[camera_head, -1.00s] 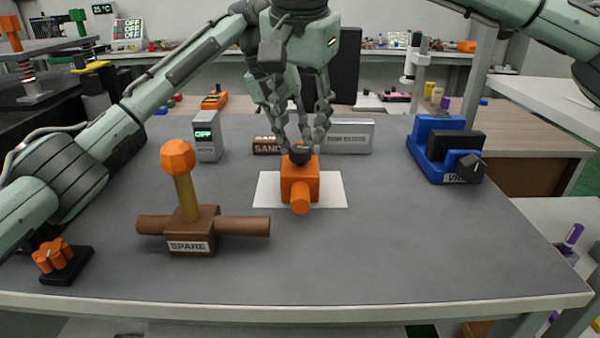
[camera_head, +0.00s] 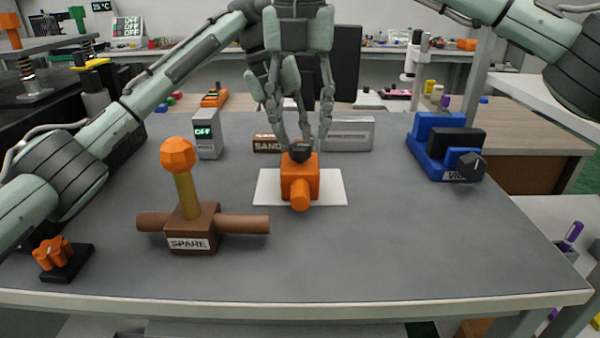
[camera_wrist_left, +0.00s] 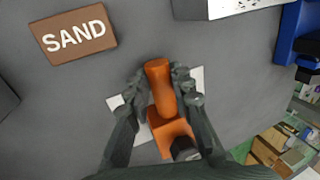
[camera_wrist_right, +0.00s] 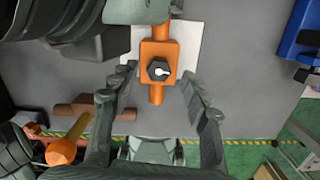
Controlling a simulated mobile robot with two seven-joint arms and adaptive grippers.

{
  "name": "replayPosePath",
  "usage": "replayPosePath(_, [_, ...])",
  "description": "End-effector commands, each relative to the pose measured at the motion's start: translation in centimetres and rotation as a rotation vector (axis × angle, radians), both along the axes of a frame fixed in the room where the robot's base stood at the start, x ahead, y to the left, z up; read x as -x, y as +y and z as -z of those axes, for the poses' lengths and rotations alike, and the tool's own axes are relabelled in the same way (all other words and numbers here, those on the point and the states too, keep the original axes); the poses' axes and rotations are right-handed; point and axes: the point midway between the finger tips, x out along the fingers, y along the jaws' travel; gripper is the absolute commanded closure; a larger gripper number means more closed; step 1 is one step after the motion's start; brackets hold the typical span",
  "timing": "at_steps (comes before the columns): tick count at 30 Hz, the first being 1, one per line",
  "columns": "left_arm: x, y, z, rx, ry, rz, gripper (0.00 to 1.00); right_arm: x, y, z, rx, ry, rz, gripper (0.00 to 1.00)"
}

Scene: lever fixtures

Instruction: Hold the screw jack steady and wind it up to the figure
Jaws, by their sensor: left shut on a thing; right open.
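The orange screw jack (camera_head: 301,182) stands on a white sheet (camera_head: 333,188) in the middle of the table. Its black top knob (camera_head: 301,154) bears a white mark in the right wrist view (camera_wrist_right: 159,71). An orange round bar sticks out at the front and another at the back. My left gripper (camera_wrist_left: 161,84) is shut on the back bar in the left wrist view; in the head view it is mostly hidden behind my right one. My right gripper (camera_head: 301,142) points down over the knob. It is open, its fingers apart on either side.
A brown fixture marked SPARE (camera_head: 190,230) with an orange-topped lever stands front left. A small orange knob (camera_head: 55,255) is at the left edge. A grey box reading OFF (camera_head: 207,138), a SAND block (camera_head: 267,144) and a grey block (camera_head: 348,135) stand behind. A blue vice (camera_head: 437,150) is right. The front right is clear.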

Motion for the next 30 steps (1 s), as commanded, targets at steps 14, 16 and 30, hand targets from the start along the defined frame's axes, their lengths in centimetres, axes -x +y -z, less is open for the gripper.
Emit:
replayPosePath(14, [0.0, 0.0, 0.0, 0.001, -0.001, -0.001, 1.00, 0.1, 0.1, 0.1, -0.044, 0.067, 0.904, 0.53])
replayPosePath(16, [0.0, 0.0, 0.0, 0.001, -0.001, -0.001, 1.00, 0.1, 0.1, 0.2, -0.044, 0.070, 0.940, 0.53])
replayPosePath(30, [0.0, 0.0, 0.0, 0.001, 0.000, 0.000, 1.00, 0.1, 0.0, 4.0, -0.044, 0.073, 0.957, 0.53])
